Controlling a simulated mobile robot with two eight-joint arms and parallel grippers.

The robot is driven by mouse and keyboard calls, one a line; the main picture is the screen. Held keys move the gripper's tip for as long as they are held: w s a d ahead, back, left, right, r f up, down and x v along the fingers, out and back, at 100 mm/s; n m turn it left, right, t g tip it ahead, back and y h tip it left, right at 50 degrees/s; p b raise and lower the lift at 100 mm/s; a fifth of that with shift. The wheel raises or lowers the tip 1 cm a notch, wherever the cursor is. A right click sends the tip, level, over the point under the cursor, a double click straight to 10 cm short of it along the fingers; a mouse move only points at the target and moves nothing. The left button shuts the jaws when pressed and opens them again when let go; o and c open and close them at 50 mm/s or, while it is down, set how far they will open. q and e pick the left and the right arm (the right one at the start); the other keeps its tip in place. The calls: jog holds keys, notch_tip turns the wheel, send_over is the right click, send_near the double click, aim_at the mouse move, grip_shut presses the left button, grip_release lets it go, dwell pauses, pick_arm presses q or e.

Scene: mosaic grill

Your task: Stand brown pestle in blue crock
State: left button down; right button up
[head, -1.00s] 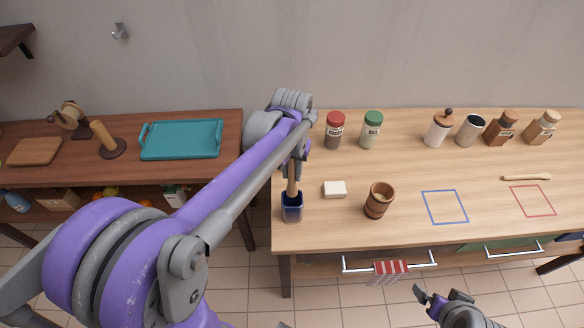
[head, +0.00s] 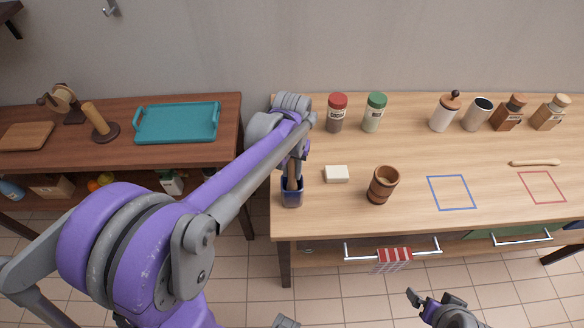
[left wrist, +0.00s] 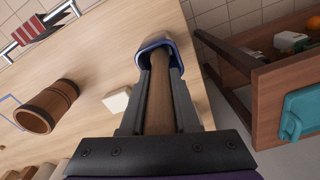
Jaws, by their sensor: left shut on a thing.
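The blue crock (head: 292,198) stands near the front left corner of the right-hand wooden counter. My left gripper (head: 294,164) is above it, shut on the brown pestle (head: 292,178). The pestle points down, with its lower end inside the crock's mouth. In the left wrist view the pestle (left wrist: 158,98) lies between the two dark fingers and runs into the crock's blue rim (left wrist: 152,44). Whether its end touches the crock's floor is hidden. My right gripper (head: 426,298) is low in the head view, away from the counter; its jaw opening is unclear.
A white block (head: 336,174) and a brown wooden mug (head: 382,185) stand right of the crock. Red-lidded (head: 337,112) and green-lidded jars (head: 374,112) stand behind. A gap separates this counter from the left one with the teal tray (head: 178,123). Blue (head: 452,208) and red outlines mark bare wood.

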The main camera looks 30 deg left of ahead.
pick_arm(q)
jog(key=shift+f, duration=0.3)
jog(key=c, duration=0.6)
grip_release()
jog(key=shift+r, duration=0.1)
notch_tip(320, 180, up, 11)
jog(key=shift+f+p, duration=0.15)
jog(key=shift+p, duration=0.2)
dwell(0.3)
